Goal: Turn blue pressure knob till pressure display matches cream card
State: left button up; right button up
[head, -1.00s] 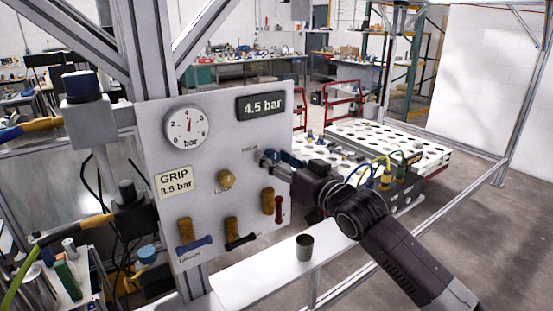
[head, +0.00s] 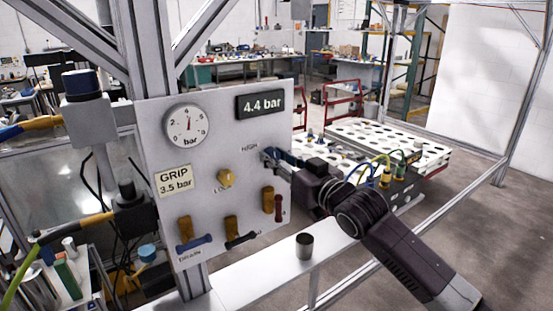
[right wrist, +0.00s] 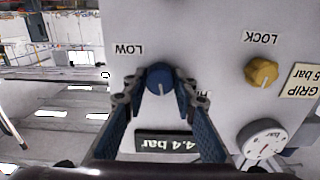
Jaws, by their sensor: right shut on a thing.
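The blue pressure knob (right wrist: 160,78) sits on the grey panel (head: 215,130), with LOW and HIGH marks beside it. My right gripper (head: 270,155) is shut on the knob; in the right wrist view its two fingers (right wrist: 158,90) flank it. In the head view the gripper mostly hides the knob. The pressure display (head: 260,103) reads 4.4 bar and also shows upside down in the right wrist view (right wrist: 167,143). The cream card (head: 174,180) reads GRIP 3.5 bar. My left gripper is not in view.
A round dial gauge (head: 187,126) is above the card. A yellow LOCK knob (head: 225,178) sits left of my right gripper. Several brass valves with coloured levers line the panel's lower part. A dark cup (head: 304,247) stands on the white rail below.

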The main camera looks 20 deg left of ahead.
jog(key=n, duration=0.4)
jog(key=shift+n+p, duration=0.45)
jog(key=shift+n, duration=1.35)
jog(key=o, duration=1.1)
jog(key=v, duration=1.2)
